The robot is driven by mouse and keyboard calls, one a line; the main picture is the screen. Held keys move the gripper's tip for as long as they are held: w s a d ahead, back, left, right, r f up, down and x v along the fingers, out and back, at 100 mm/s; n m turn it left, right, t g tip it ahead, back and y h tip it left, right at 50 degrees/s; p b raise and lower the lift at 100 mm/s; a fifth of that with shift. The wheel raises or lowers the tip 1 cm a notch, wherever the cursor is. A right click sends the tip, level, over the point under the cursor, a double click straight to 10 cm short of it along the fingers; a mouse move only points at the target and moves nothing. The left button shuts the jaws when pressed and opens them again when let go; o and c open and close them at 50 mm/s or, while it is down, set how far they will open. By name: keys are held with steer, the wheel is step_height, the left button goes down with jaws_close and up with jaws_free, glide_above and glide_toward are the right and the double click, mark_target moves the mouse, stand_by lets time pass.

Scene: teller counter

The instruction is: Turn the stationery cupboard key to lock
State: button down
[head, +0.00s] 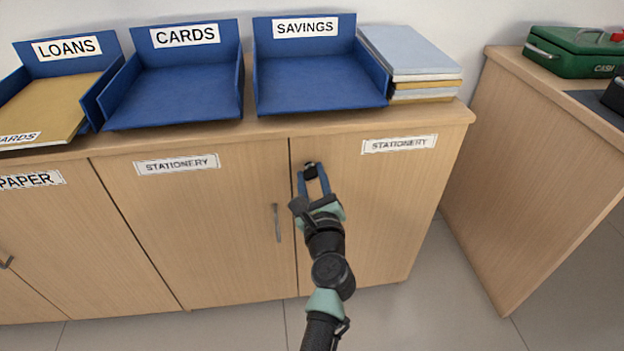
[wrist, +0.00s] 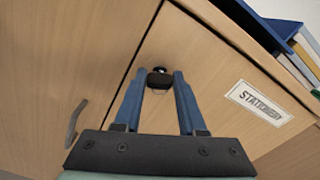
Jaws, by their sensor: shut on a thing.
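The stationery cupboard (head: 225,240) has two wooden doors with STATIONERY labels. The key (wrist: 160,79) has a dark head and sits in a lock near the top of the right door, beside the gap between the doors. My gripper (head: 312,172) is at the key, and its blue fingers are shut on the dark head. In the wrist view the fingertips (wrist: 160,82) close on the key head from both sides. The lock face is mostly hidden behind the head. I cannot tell how far the key is turned.
A metal handle (head: 277,222) is on the left door. Blue trays marked LOANS (head: 68,50), CARDS (head: 170,95) and SAVINGS (head: 320,82) stand on top, with a stack of folders (head: 410,55) at right. A wooden desk (head: 535,150) holds a green cash box (head: 572,58).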

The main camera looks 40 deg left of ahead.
steer(key=n+b, duration=0.2)
steer(key=n, duration=0.4)
steer(key=shift+f, duration=0.2)
steer(key=n+b, duration=0.2)
steer(key=n, duration=0.2)
steer(key=shift+s+n, duration=0.1)
steer(key=shift+n, duration=0.2)
steer(key=shift+n+b, duration=0.65)
steer(key=shift+n, duration=0.45)
steer(key=shift+c, duration=2.4)
jaws_free()
